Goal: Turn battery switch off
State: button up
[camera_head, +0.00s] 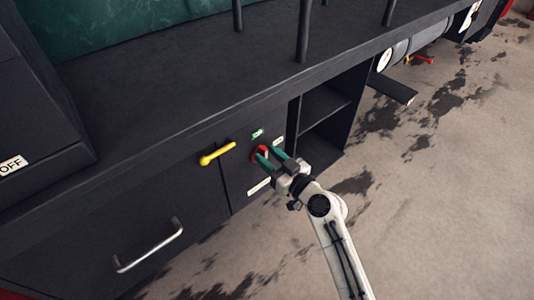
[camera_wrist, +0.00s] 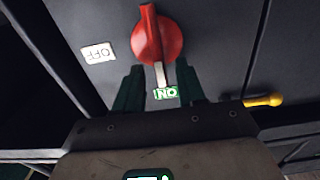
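The battery switch is a red rotary knob (camera_wrist: 157,38) on a dark panel. In the wrist view its white pointer mark is at the green ON label (camera_wrist: 166,94), and the white OFF label (camera_wrist: 98,53) is to the left. In the head view the red knob (camera_head: 260,152) is partly hidden by my gripper (camera_head: 269,157). The green label (camera_head: 257,133) and a small white label (camera_head: 278,141) show near it.
A yellow handle (camera_head: 218,153) sticks out left of the switch; it also shows in the wrist view (camera_wrist: 263,100). A drawer with a metal handle (camera_head: 150,247) is lower left. An open shelf (camera_head: 325,115) is to the right.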

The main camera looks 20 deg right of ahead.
jog(key=shift+w+a, duration=0.2)
jog(key=shift+w, duration=0.35)
grip_shut()
